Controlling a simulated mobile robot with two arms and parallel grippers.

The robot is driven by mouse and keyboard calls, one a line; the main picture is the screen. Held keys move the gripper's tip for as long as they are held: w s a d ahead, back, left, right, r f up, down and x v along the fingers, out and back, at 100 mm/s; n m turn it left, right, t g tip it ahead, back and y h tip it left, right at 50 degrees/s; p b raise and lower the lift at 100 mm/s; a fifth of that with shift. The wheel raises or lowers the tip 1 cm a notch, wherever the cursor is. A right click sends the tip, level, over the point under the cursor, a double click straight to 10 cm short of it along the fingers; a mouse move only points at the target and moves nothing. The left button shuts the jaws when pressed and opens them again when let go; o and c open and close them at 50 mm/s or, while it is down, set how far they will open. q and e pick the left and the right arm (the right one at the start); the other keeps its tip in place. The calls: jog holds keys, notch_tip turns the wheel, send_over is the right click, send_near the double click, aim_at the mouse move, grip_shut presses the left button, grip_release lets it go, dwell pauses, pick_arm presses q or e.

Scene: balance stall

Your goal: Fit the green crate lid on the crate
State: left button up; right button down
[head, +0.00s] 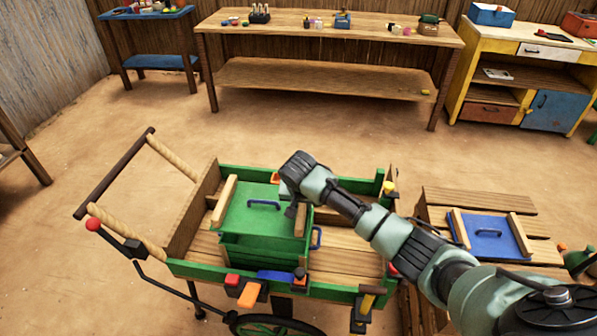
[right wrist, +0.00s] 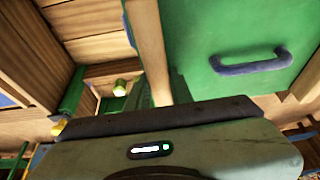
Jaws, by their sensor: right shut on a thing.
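The green crate lid (head: 262,205) has a wooden strip at each end and a blue handle. It lies over the top of the green crate (head: 262,247), which stands in the cart. I cannot tell whether the lid rests fully on the rim. My right gripper (head: 296,208) is shut on the lid's right wooden strip. In the right wrist view the lid (right wrist: 215,30) and its strip (right wrist: 148,45) run down behind my gripper, which hides the grip itself. My left gripper is not in view.
The cart (head: 345,291) has green side rails and a bare plank floor right of the crate. A blue lid (head: 490,238) with wooden strips lies on a slatted wooden stand at right. A long workbench (head: 330,32) stands at the back. The floor between is clear.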

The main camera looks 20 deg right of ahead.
jog(key=shift+w+d+f+p, duration=0.25)
jog(key=shift+w+d+p, duration=0.15)
jog(key=shift+w+p, duration=0.05)
jog(key=shift+f, duration=0.15)
jog(key=shift+s+d+f+b, duration=0.15)
jog(key=shift+f+b, duration=0.45)
jog(key=shift+b, duration=0.3)
notch_tip(320, 180, down, 4)
jog(key=b, duration=0.4)
jog(key=shift+r, duration=0.2)
jog(key=shift+f, duration=1.25)
jog(key=shift+p, duration=0.6)
jog(key=c, duration=1.2)
grip_release()
